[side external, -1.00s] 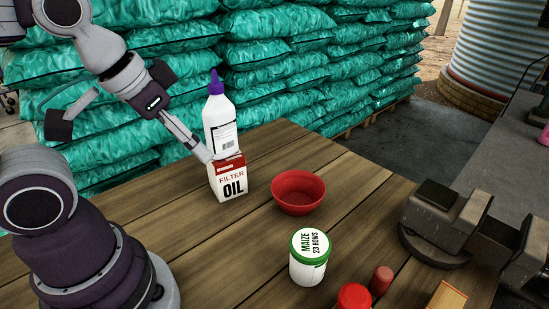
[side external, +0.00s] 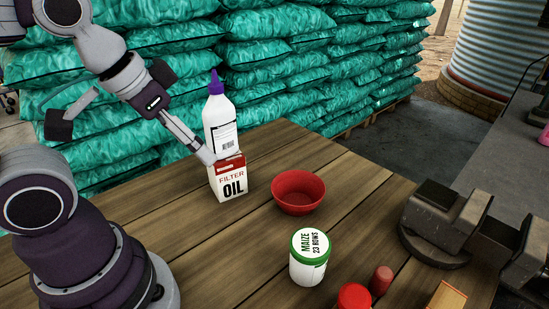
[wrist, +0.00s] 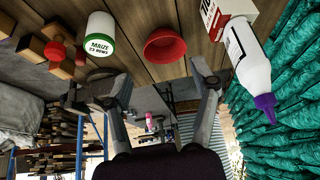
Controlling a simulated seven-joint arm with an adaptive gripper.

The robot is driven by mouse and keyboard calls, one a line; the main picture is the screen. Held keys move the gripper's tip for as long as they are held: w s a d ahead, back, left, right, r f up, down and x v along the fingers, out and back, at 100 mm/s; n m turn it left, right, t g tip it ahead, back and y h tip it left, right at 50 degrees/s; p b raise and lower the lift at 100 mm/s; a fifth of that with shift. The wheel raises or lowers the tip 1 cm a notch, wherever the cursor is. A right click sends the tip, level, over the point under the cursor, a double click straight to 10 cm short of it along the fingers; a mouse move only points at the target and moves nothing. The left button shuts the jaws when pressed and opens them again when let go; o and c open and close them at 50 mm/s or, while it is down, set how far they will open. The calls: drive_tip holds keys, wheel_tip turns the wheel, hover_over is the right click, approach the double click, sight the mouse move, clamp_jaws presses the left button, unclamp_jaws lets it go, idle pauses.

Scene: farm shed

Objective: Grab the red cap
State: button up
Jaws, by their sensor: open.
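The red cap (side external: 354,296) is at the bottom edge of the side view, partly cut off, in front of the green-lidded maize tub (side external: 309,257). A dark red cylinder (side external: 382,281) stands just right of it. In the wrist view, small red pieces (wrist: 56,51) show at the upper left; I cannot tell which is the cap. My gripper (side external: 204,154) is well left of and behind the cap, beside the filter oil box. Its fingers are spread and empty in the wrist view (wrist: 163,85).
The filter oil box (side external: 229,181) and a white bottle with a purple top (side external: 220,125) stand close to my gripper. A red bowl (side external: 299,192) and the maize tub lie between it and the cap. A vise (side external: 440,222) is at the right. Green sacks (side external: 290,55) are stacked behind.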

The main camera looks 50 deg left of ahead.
drive_tip(key=m+g+h, duration=0.3)
drive_tip(key=m+h, duration=0.1)
drive_tip(key=m, duration=0.8)
hover_over(382, 271)
drive_tip(key=s+a, duration=0.1)
drive_tip(key=a, duration=0.2)
wheel_tip(382, 271, down, 10)
drive_tip(key=x, duration=0.7)
drive_tip(key=s+x, duration=0.1)
drive_tip(key=x, duration=0.2)
drive_tip(key=shift+f, duration=0.45)
drive_tip(key=shift+c, duration=0.3)
drive_tip(key=c, duration=0.9)
drive_tip(key=shift+r, duration=0.1)
